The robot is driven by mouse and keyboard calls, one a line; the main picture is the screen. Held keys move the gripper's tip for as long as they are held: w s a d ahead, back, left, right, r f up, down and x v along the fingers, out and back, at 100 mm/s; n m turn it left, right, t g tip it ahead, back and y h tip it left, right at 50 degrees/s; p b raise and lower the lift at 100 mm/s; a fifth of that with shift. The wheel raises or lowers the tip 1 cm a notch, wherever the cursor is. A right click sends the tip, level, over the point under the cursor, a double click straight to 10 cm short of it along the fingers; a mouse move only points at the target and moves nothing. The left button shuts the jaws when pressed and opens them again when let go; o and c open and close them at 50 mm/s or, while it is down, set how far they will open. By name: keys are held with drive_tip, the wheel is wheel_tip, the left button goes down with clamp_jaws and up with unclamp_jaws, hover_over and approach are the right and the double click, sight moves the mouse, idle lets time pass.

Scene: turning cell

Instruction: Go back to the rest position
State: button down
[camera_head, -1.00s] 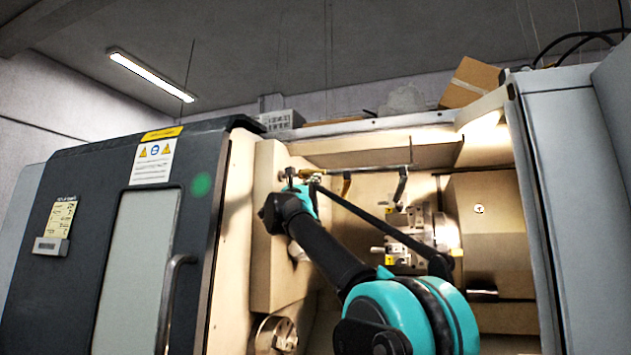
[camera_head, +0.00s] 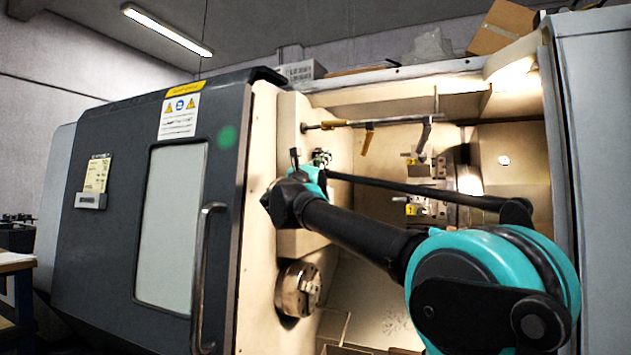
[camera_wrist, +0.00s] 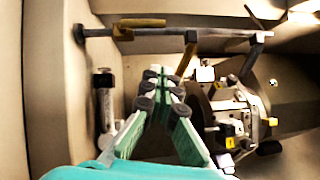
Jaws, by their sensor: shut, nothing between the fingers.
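My gripper (camera_wrist: 158,85) shows in the wrist view with its green fingers converging and their dark tips together, nothing between them. It points into the lathe's work space, apart from the tool turret (camera_wrist: 232,115) on the right. In the head view my arm reaches in through the open doorway of the lathe. Its wrist end is beside the left inner wall, above the chuck (camera_head: 298,288). My wrist hides most of the gripper there.
The grey lathe door (camera_head: 140,215) with its handle (camera_head: 205,275) stands left of the opening. A rod (camera_head: 375,123) crosses the upper work space, with the turret (camera_head: 425,190) below it. The grey cabinet edge (camera_head: 570,170) bounds the right. A table (camera_head: 15,262) stands far left.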

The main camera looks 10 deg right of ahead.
drive_tip(key=s+d+f+m+g+y, duration=0.2)
drive_tip(key=s+d+f+m+g, duration=0.15)
drive_tip(key=f, duration=1.05)
drive_tip(key=s+d+f+m+g+y, duration=0.25)
drive_tip(key=d+f+m+g, duration=0.2)
drive_tip(key=f, duration=0.95)
drive_tip(key=s+d+f+m+g+y, duration=0.1)
drive_tip(key=s+d+f+m+g, duration=0.3)
drive_tip(key=f, duration=1)
drive_tip(key=s+a+f+m+y, duration=0.1)
drive_tip(key=s+f+m+y, duration=0.15)
drive_tip(key=f, duration=0.45)
drive_tip(key=s+a+f+m+g+y, duration=0.1)
drive_tip(key=s+f+m, duration=0.1)
drive_tip(key=s+f, duration=0.35)
drive_tip(key=s+a+f+m+y, duration=0.1)
drive_tip(key=s+f+m+y, duration=0.15)
drive_tip(key=f, duration=0.55)
drive_tip(key=s+a+f+m+y, duration=0.5)
drive_tip(key=s+a+f, duration=0.4)
drive_tip(key=f, duration=0.3)
drive_tip(key=shift+s+a+g, duration=0.35)
drive_tip(key=shift+a+g, duration=0.05)
drive_tip(key=shift+r, duration=0.1)
